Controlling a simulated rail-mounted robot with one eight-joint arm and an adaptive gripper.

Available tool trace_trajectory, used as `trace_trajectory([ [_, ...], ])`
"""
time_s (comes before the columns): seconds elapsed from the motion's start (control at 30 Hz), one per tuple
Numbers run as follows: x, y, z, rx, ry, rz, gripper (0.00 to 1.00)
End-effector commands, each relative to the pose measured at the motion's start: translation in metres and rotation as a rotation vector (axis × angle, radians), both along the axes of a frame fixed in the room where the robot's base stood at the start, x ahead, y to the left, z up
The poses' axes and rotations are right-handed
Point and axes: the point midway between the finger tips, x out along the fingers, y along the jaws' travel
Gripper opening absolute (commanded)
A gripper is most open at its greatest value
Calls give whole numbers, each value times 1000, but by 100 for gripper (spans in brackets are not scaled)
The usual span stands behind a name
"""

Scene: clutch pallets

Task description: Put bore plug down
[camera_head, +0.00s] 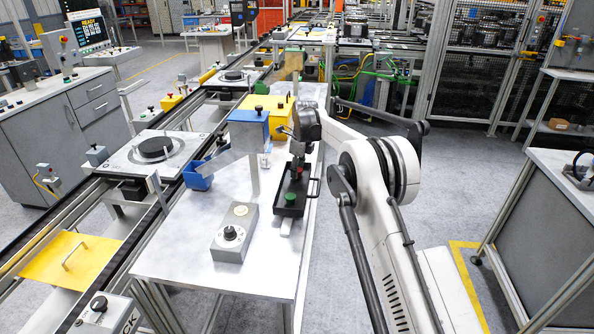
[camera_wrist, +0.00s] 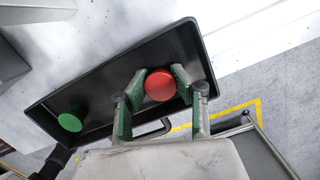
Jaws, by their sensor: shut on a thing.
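My gripper (camera_wrist: 160,92) is shut on a red round plug (camera_wrist: 160,84), with one finger on each side of it. In the head view my gripper (camera_head: 297,165) points down over the far end of a black tray (camera_head: 289,212). The plug is over the tray's floor in the wrist view; I cannot tell whether it touches the floor. A green round plug (camera_wrist: 70,122) sits in the other end of the tray, and also shows in the head view (camera_head: 291,198). The red plug is mostly hidden by my gripper in the head view.
The tray lies on a metal table (camera_head: 190,245). A grey box with a dial (camera_head: 234,233) stands left of it. A blue-topped stand (camera_head: 249,116), a blue bin (camera_head: 198,175) and a yellow box (camera_head: 281,112) are close by. The table's front left is clear.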

Motion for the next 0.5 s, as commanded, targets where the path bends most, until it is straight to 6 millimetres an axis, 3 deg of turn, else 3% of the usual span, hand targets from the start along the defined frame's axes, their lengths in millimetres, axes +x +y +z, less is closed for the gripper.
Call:
trace_trajectory([
  [0.2,0,0,-5,0,0,0,5],
  [0.23,0,0,-5,0,0,0,25],
  [0.3,0,0,-4,0,0,0,34],
  [0.37,0,0,-4,0,0,0,42],
  [0.5,0,0,-3,0,0,0,43],
])
